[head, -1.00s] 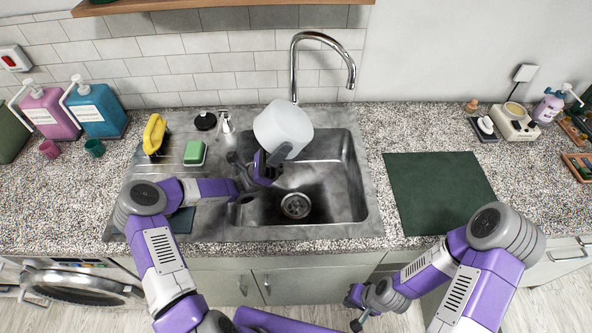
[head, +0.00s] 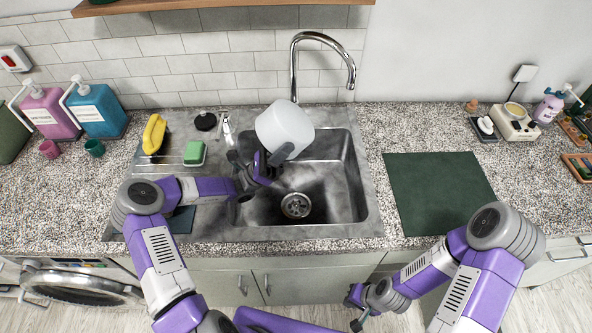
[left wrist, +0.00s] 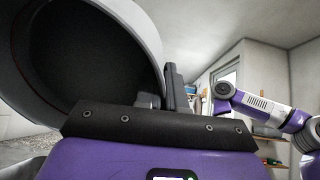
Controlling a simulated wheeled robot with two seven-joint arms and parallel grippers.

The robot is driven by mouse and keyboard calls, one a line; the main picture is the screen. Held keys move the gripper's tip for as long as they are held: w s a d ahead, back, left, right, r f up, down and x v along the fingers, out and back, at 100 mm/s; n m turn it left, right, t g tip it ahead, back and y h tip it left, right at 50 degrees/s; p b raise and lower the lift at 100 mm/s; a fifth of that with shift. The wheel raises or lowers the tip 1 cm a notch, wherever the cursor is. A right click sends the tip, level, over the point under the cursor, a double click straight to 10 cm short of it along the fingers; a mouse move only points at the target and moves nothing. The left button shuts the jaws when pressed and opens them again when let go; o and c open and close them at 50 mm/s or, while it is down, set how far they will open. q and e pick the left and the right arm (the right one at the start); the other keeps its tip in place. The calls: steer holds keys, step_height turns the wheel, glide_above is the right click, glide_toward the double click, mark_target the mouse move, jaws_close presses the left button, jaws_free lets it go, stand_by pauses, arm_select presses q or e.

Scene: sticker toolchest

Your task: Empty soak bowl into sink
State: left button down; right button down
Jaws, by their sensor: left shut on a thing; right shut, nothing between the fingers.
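The white soak bowl (head: 284,127) is held above the back left of the steel sink (head: 335,205), strongly tilted. My left gripper (head: 273,160) is shut on the bowl's edge. In the left wrist view the bowl (left wrist: 146,25) shows its dark interior, and no contents can be made out in the visible part. The sink basin below has a round drain (head: 295,205), and no water can be made out in it. My right gripper (head: 356,310) is shut and empty, low in front of the counter.
A green sponge (head: 195,153) and a yellow brush-like item (head: 154,134) are on the drainboard left of the basin. The faucet (head: 294,65) arches up close behind the bowl. A dark green mat (head: 438,190) lies bare on the counter to the right.

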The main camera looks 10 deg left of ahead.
arm_select(q)
steer(key=shift+w+d+m+g+y, duration=0.2)
steer(key=shift+d+m+g+y, duration=0.1)
steer(key=shift+d+g+y, duration=0.6)
steer(key=shift+w+d+f+g+y+b, duration=0.6)
steer(key=shift+d+f+y+b, duration=1.3)
steer(key=shift+f, duration=2.15)
steer(key=w+d+f+g+y+p, duration=0.1)
steer(key=d+f+g+y+p, duration=0.1)
steer(key=d+y+p, duration=0.4)
steer(key=w+d+f+m+g+y+p, duration=0.1)
steer(key=d+g+y+p, duration=0.3)
steer(key=y+p, duration=1)
steer(key=shift+w+d+f+y+p, duration=0.45)
steer(key=shift+w+d+p, duration=0.35)
steer(key=shift+d+p, duration=1.5)
